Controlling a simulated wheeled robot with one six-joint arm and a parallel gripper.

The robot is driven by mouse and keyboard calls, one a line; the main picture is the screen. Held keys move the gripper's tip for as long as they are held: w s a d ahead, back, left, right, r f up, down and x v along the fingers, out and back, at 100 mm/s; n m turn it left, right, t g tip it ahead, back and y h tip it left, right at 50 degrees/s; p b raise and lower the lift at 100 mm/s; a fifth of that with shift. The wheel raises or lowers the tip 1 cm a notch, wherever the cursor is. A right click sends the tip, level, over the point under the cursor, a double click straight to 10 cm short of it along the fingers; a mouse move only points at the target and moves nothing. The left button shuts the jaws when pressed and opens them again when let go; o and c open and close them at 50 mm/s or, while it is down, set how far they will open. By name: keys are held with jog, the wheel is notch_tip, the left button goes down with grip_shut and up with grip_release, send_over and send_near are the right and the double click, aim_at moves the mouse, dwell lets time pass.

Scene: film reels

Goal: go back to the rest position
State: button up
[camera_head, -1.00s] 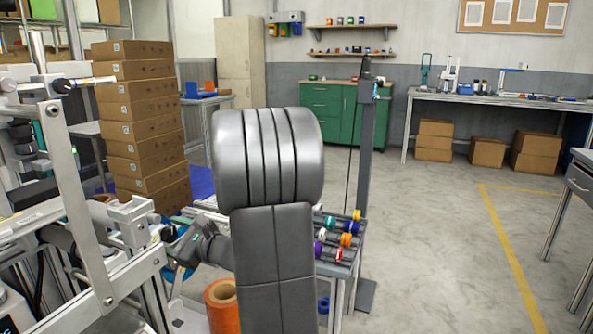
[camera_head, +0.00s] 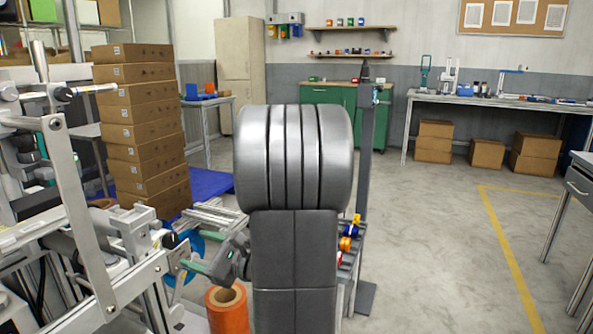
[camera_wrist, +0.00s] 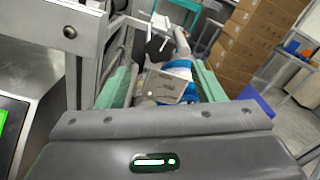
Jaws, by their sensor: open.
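My gripper (camera_head: 184,252) is at the lower left in the head view, beside the metal machine frame. Its two green fingers stand apart in the wrist view (camera_wrist: 162,84), so it is open. A blue round thing (camera_head: 190,243) shows behind the fingers in the head view. In the wrist view, a blue and white thing (camera_wrist: 178,82) appears beyond and between the fingers; I cannot tell its distance, and no grip on it shows. My grey arm covers the middle of the head view and hides most of the small reel rack.
The metal machine frame (camera_head: 82,225) stands close on the left. An orange roll (camera_head: 228,311) is below my gripper. Coloured reels (camera_head: 349,231) show on the rack right of my arm. Stacked boxes (camera_head: 145,130) stand behind. The floor on the right is clear.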

aim_at(173, 239)
jog(key=v, duration=0.5)
jog(key=b+x, duration=0.2)
jog(key=x, duration=1.2)
jog(key=shift+s+f, duration=0.1)
jog(key=shift+r+m+p, duration=0.3)
jog(key=shift+m+p, duration=0.1)
jog(key=shift+p, duration=0.3)
jog(key=m+p, duration=0.5)
jog(key=p, duration=0.1)
jog(key=v, duration=1.2)
jog(key=shift+f+p, duration=0.2)
jog(key=shift+p, duration=0.25)
